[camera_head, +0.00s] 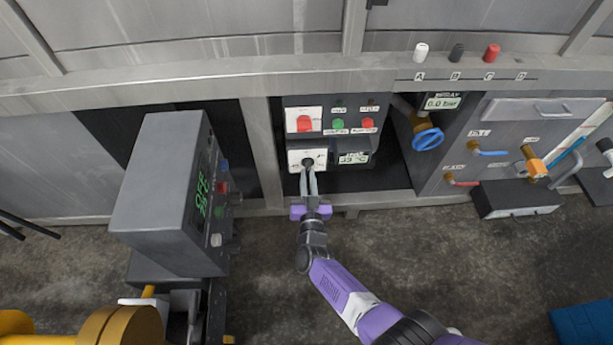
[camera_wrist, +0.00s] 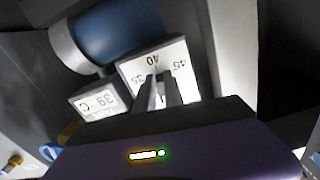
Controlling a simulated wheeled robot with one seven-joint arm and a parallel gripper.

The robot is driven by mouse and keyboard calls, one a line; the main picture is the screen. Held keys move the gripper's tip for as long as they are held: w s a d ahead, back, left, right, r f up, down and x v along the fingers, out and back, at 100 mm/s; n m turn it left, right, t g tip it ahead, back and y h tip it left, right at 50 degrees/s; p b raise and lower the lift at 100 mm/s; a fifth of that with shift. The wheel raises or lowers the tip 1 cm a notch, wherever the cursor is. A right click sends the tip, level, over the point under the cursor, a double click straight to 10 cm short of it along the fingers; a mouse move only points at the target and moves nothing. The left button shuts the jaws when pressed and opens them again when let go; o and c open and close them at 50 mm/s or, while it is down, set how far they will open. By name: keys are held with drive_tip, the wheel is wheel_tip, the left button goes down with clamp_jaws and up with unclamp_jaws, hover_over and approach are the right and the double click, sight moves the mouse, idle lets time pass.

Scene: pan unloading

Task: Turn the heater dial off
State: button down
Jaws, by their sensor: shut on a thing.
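The heater dial (camera_head: 307,161) is a small dark knob on a white scale plate, low on the dark control panel in the head view. In the wrist view its scale plate (camera_wrist: 183,57) shows the numbers 35, 40 and 45. My gripper (camera_head: 309,172) reaches up to the dial from below, and its two fingers are shut on the knob. In the wrist view the gripper (camera_wrist: 164,92) covers most of the knob, so its exact pointing is hard to read. A small display (camera_head: 353,158) right of the dial reads 39 °C.
Above the dial sit a red switch (camera_head: 304,124) and green and red buttons. A blue valve wheel (camera_head: 427,139) stands to the right. A grey box with a green readout (camera_head: 160,190) stands at left. The floor in front is mostly clear.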

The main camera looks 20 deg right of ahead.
drive_tip(key=shift+s+n, duration=0.1)
drive_tip(key=shift+n, duration=0.6)
drive_tip(key=shift+d+f, duration=0.1)
drive_tip(key=c, duration=1.4)
unclamp_jaws()
drive_tip(key=shift+c, duration=0.2)
drive_tip(key=p+v, duration=0.3)
drive_tip(key=v, duration=0.4)
drive_tip(key=shift+s, duration=0.35)
